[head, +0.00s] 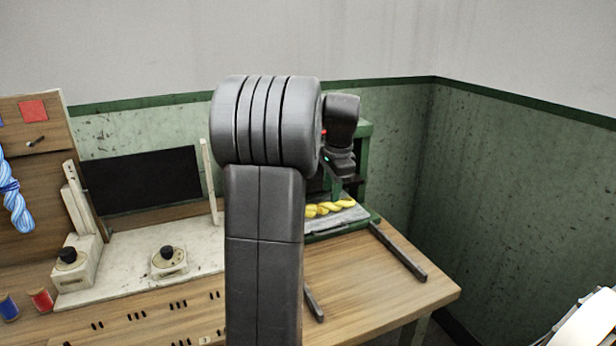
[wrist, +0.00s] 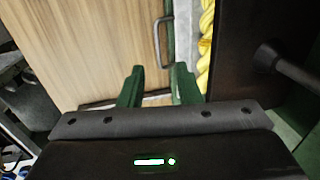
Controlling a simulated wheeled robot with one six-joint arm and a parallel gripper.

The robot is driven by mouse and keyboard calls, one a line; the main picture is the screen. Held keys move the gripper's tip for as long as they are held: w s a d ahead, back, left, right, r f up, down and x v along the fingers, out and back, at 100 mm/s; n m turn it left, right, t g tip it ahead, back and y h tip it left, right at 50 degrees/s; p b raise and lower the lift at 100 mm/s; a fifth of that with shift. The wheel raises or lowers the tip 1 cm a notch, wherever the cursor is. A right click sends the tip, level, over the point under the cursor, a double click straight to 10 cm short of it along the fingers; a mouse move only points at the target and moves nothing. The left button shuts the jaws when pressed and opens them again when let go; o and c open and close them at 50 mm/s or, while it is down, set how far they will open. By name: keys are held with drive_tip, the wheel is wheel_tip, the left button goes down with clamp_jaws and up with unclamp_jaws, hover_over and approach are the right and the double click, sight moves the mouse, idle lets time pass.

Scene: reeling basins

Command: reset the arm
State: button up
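My arm stands upright in the middle of the head view, bent over at the top. My gripper (wrist: 157,84) shows in the wrist view with its two green fingers apart and nothing between them. In the head view the gripper end points down in front of the green frame, and its fingers are hard to make out. A grey tray (head: 345,219) with a yellow twisted skein (head: 330,208) lies at the green frame (head: 366,160). In the wrist view, a metal handle (wrist: 157,42) lies just beyond the fingertips, and the yellow skein (wrist: 206,45) is to the right.
The wooden table (head: 375,285) carries dark rails (head: 398,251) at its right. A pale slab with black-knobbed blocks (head: 169,261), a dark panel (head: 142,180), spools (head: 41,299) and a hanging blue skein (head: 16,195) are left. Green walls close the back and right.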

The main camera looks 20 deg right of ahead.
sight(327, 233)
drive_tip(key=f, duration=0.4)
drive_tip(key=w+f, duration=0.1)
drive_tip(key=f, duration=0.3)
drive_tip(key=w+f, duration=0.1)
drive_tip(key=f, duration=0.4)
drive_tip(key=shift+w+a+f+b, duration=0.1)
drive_tip(key=shift+w+a+b, duration=0.05)
drive_tip(key=shift+b, duration=0.25)
drive_tip(key=shift+f, duration=0.3)
drive_tip(key=shift+s+r+b, duration=0.15)
drive_tip(key=shift+s+b, duration=0.45)
drive_tip(key=shift+w+r, duration=0.1)
